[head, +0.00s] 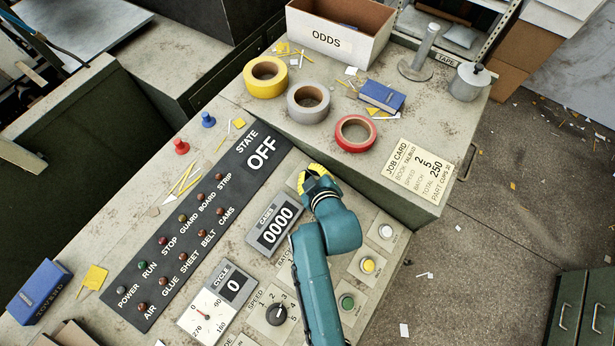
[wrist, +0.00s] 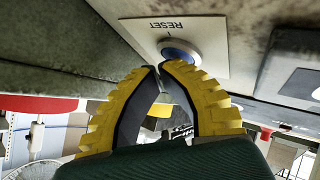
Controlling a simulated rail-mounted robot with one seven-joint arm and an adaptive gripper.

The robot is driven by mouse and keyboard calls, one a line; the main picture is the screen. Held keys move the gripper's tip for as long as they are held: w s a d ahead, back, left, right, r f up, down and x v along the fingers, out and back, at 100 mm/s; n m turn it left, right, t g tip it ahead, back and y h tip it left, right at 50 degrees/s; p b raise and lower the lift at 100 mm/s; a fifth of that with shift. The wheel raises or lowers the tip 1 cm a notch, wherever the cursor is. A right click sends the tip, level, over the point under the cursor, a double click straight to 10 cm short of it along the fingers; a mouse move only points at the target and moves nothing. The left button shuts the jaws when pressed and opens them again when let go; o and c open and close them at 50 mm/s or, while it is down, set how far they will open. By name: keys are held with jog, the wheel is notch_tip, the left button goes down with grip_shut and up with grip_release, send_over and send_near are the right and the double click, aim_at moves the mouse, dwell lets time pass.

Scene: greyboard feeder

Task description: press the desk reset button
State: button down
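The reset button (wrist: 181,50) is a round blue button on a pale plate marked RESET in the wrist view. The lettering is upside down there. My gripper (wrist: 163,68) has yellow ribbed fingers with dark pads, and their tips meet at the near edge of the button. I cannot tell whether they touch it. The fingers hold nothing. In the head view my gripper (head: 310,172) is over the desk (head: 235,228), just right of the OFF state panel (head: 262,153). The reset button is hidden behind my gripper and arm there.
White (head: 385,232), yellow (head: 368,265) and green (head: 347,302) buttons sit right of my arm. The CASES counter (head: 274,229) is to its left. A raised bench (head: 425,190) with tape rolls, an ODDS box (head: 335,40) and a job card (head: 418,172) rises behind my gripper.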

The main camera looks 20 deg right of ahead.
dwell(0.3)
jog(key=shift+s+d+r+p, duration=0.1)
jog(key=shift+s+r+p, duration=0.1)
jog(key=shift+r+p, duration=0.75)
jog(key=shift+f, duration=0.1)
jog(key=r+p, duration=0.3)
jog(key=s+r+p, duration=0.1)
jog(key=p, duration=0.1)
jog(key=shift+d+r, duration=0.35)
jog(key=shift+r, duration=0.05)
